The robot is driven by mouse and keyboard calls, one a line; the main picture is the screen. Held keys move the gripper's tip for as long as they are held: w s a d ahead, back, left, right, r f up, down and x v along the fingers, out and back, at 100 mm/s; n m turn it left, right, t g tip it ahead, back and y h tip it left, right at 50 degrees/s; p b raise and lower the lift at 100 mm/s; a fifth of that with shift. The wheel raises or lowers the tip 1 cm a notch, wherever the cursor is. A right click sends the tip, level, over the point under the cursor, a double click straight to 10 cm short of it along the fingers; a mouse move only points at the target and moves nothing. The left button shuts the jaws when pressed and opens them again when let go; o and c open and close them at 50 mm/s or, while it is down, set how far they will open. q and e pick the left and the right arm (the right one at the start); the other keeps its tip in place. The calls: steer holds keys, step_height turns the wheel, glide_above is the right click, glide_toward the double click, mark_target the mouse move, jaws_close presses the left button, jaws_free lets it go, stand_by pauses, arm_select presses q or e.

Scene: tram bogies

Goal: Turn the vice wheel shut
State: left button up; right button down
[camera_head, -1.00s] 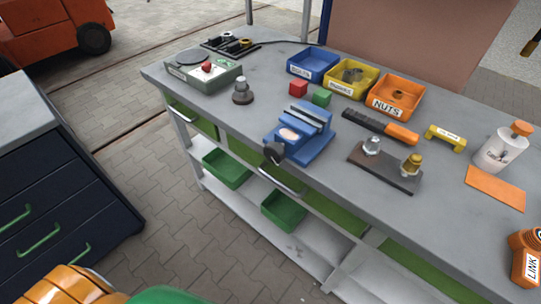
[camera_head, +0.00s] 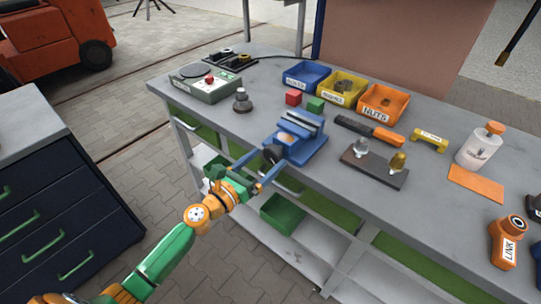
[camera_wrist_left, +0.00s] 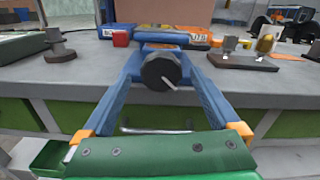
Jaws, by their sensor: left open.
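The blue vice (camera_head: 297,136) stands at the front edge of the grey workbench. Its dark round wheel (camera_head: 271,155) faces out over the edge. In the left wrist view the wheel (camera_wrist_left: 160,71) is in the middle, with a thin pale mark on its face, and the blue vice body (camera_wrist_left: 162,40) behind it. My left gripper (camera_head: 266,161) comes from the lower left; its two blue fingers are open, one on each side of the wheel. In the left wrist view the fingertips (camera_wrist_left: 162,62) flank the wheel; I cannot tell whether they touch it. My right gripper is not in view.
Behind the vice are a red cube (camera_head: 293,97), a green cube (camera_head: 316,105) and blue, yellow and orange bins (camera_head: 383,103). A plate with two bolts (camera_head: 375,168) lies to the right. Green drawers and a lower shelf (camera_head: 318,262) are under the bench.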

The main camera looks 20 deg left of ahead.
arm_select(q)
steer(key=shift+w+d, duration=0.25)
steer(key=shift+w, duration=0.45)
steer(key=shift+w+d, duration=0.3)
steer(key=shift+w, duration=0.2)
steer(key=c, duration=1.4)
